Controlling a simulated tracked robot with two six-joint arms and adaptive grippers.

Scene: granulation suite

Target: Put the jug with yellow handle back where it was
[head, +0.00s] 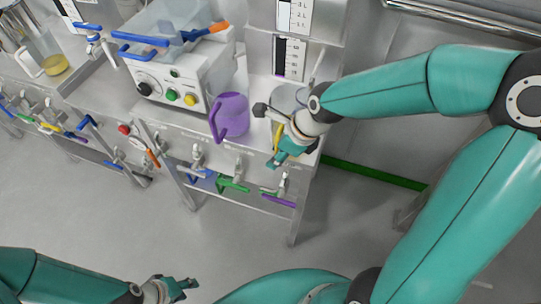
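The jug with yellow handle (286,97) is a grey jug at the right end of the steel bench, partly hidden by my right wrist. Its yellow handle (278,136) shows beside the fingers of my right gripper (283,158). The gripper is at the handle, but I cannot tell whether its fingers are closed on it. I also cannot tell whether the jug rests on the bench or is slightly raised. My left gripper (189,289) is low at the bottom left, over the floor and away from the bench; its fingers look apart and empty.
A purple jug (231,113) stands just left of the grey jug. A white machine (175,85) with coloured buttons is further left. A clear jug with yellow contents (55,65) stands at the far left. Several coloured valve handles project from the bench front. The floor (130,220) is clear.

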